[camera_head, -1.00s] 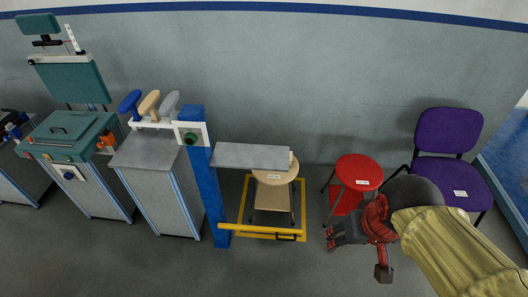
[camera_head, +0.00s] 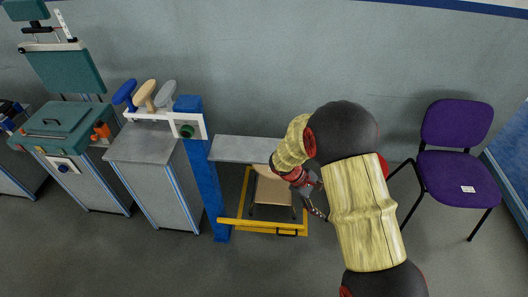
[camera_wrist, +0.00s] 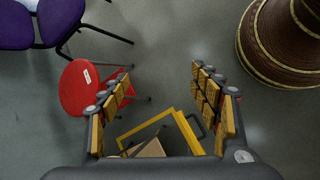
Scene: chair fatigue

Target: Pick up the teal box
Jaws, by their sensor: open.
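The teal box (camera_head: 62,128) sits on a grey cabinet at the far left in the head view. It has a handle on top, an orange part at its right side and a white plate with a blue knob on its front. My gripper (camera_head: 314,192) is far to the right of it, in front of the wooden stool and yellow frame. In the wrist view my gripper (camera_wrist: 160,76) has its fingers spread wide with nothing between them. The teal box is not in the wrist view.
A blue post (camera_head: 205,190) with a grey beam and a cabinet (camera_head: 150,145) stand between my gripper and the box. A yellow floor frame (camera_head: 262,228) surrounds a wooden stool (camera_head: 273,188). A red stool (camera_wrist: 82,88) and purple chair (camera_head: 455,175) stand right. Front floor is clear.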

